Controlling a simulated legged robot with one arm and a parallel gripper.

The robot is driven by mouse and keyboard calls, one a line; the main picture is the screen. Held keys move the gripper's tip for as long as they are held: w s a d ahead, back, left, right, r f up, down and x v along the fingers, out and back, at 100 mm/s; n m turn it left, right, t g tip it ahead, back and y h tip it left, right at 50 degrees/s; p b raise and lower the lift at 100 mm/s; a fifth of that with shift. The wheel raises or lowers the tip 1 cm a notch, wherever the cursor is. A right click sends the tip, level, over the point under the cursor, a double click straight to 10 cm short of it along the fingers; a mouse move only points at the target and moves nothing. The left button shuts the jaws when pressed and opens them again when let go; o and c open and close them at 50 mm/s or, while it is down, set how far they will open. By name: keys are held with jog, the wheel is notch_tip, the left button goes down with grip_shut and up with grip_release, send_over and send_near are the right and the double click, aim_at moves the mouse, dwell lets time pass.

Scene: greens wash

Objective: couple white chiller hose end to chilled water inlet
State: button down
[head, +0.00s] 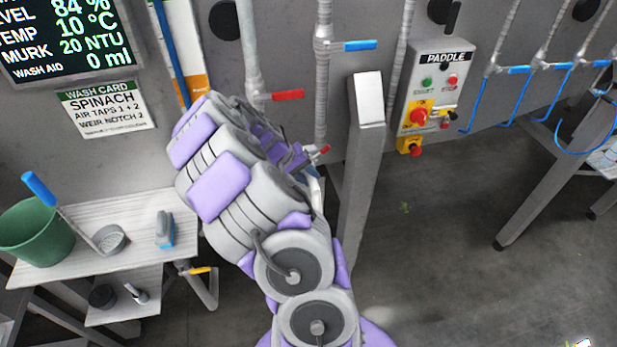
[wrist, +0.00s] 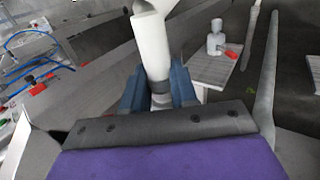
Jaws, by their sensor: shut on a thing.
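In the wrist view, the white hose end (wrist: 152,48) stands between the blue jaws of my gripper (wrist: 158,90), which is shut on it. A pale upright fitting with a red lever (wrist: 215,42) stands apart from the jaws in the wrist view. I cannot tell whether it is the chilled water inlet.
Wall pipes carry a blue lever (head: 360,46) and a red lever (head: 287,95). A metal post (head: 362,150) stands close right of my arm. The paddle control box (head: 437,90) is farther right. A bench (head: 140,232) with a green bucket (head: 37,232) is left. Floor at right is mostly clear.

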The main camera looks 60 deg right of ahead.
jog(key=shift+w+d, duration=0.35)
jog(key=c, duration=0.8)
grip_release()
jog(key=shift+d, duration=0.15)
jog(key=v, duration=1.7)
jog(key=shift+w+r, duration=0.1)
